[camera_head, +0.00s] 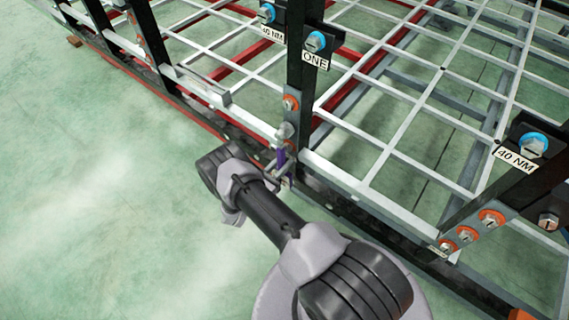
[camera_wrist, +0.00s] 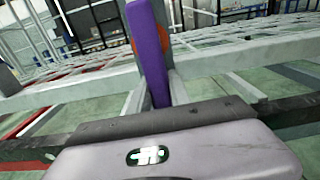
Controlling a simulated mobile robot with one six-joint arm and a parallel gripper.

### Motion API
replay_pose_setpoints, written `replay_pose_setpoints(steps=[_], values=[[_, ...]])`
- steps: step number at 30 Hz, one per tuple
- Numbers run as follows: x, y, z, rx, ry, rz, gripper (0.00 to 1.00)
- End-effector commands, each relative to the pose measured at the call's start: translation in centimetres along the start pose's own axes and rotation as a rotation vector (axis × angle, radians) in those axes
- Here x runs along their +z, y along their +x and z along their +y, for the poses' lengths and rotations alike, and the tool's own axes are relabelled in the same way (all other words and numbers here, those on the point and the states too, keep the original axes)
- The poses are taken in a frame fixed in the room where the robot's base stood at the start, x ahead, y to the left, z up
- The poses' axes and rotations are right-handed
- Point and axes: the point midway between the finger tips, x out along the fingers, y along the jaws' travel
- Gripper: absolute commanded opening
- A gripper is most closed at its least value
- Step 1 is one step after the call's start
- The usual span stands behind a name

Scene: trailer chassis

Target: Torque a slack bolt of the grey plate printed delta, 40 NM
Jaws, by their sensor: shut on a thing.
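My gripper (camera_head: 279,172) is shut on a purple tool (camera_head: 280,157), held upright beside the black post of the chassis. The tool (camera_wrist: 148,45) stands between the fingers (camera_wrist: 157,90) in the wrist view. A light grey head shows at its top in the head view, close to the grey plate on that post; contact cannot be told. This grey plate (camera_head: 291,112) has an orange-ringed bolt (camera_head: 290,103); its lower part is partly hidden by the tool. Another grey plate (camera_head: 480,228) at right carries several orange-ringed bolts and a small label too small to read. No print "delta" is readable.
Grey and red chassis bars (camera_head: 400,130) form a grid behind the post. The green floor (camera_head: 100,220) at left is clear.

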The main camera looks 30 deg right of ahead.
Motion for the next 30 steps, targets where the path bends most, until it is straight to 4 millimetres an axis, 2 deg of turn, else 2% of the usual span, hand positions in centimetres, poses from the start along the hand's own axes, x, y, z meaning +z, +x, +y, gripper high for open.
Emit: replay_pose_setpoints(steps=[12, 30], values=[[0.1, 0.0, 1.6, 0.001, 0.100, -0.001, 0.00], [0.2, 0.0, 2.4, 0.001, 0.156, -0.001, 0.00]])
